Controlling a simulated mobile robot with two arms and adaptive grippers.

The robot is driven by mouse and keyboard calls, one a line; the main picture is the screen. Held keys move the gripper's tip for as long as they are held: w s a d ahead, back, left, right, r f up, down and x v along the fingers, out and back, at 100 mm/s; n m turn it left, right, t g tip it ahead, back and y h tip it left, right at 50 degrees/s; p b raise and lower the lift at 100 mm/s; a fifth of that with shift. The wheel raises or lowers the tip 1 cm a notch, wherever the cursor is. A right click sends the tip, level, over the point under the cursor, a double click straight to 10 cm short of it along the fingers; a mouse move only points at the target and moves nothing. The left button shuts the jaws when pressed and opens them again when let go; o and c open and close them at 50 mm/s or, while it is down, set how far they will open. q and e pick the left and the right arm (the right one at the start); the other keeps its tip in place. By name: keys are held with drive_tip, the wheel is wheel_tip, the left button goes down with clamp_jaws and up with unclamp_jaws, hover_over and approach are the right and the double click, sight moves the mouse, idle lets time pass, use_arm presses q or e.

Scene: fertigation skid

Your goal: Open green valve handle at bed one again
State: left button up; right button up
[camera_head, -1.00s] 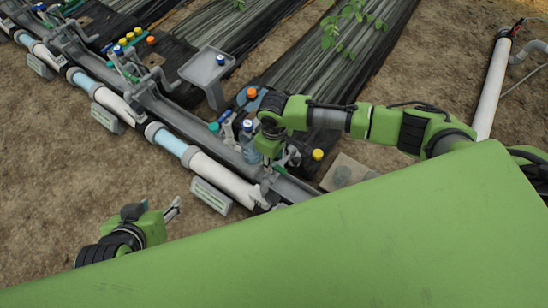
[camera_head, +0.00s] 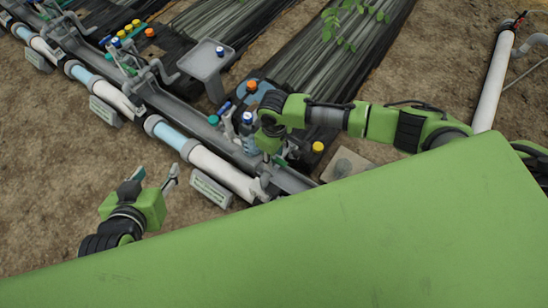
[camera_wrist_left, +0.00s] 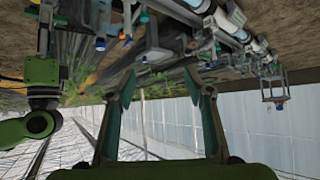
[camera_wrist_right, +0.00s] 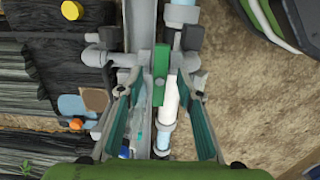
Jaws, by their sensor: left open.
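The green valve handle (camera_wrist_right: 160,62) shows in the right wrist view as a short green bar across the pipe fittings. In the head view a green piece (camera_head: 279,160) shows just below my right gripper (camera_head: 268,150), whose fingers are mostly hidden by the wrist. In the right wrist view my right gripper (camera_wrist_right: 157,88) is open, with a finger on each side of the line to the handle; contact cannot be told. My left gripper (camera_head: 156,180) is open and empty, left of the pipe. It also shows open in the left wrist view (camera_wrist_left: 164,85).
A white and blue pipe (camera_head: 215,168) runs diagonally beside a grey rail (camera_head: 180,115). A label plate (camera_head: 211,189) stands near the pipe. A grey pedestal tray (camera_head: 207,63) and planted beds (camera_head: 310,70) lie beyond. Bare soil is clear at the left.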

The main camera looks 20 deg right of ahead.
use_arm(q)
drive_tip(key=shift+w+d+r+t+h+b, duration=0.15)
drive_tip(key=shift+w+d+r+t, duration=0.15)
drive_tip(key=shift+w+r+t, duration=0.3)
drive_tip(key=shift+w+d+r+t+h+b, duration=0.15)
drive_tip(key=shift+w+d+r+t, duration=0.2)
drive_tip(key=shift+w+r, duration=0.45)
use_arm(e)
drive_tip(key=shift+f, duration=0.9)
use_arm(q)
drive_tip(key=shift+s+a, duration=0.1)
use_arm(e)
clamp_jaws()
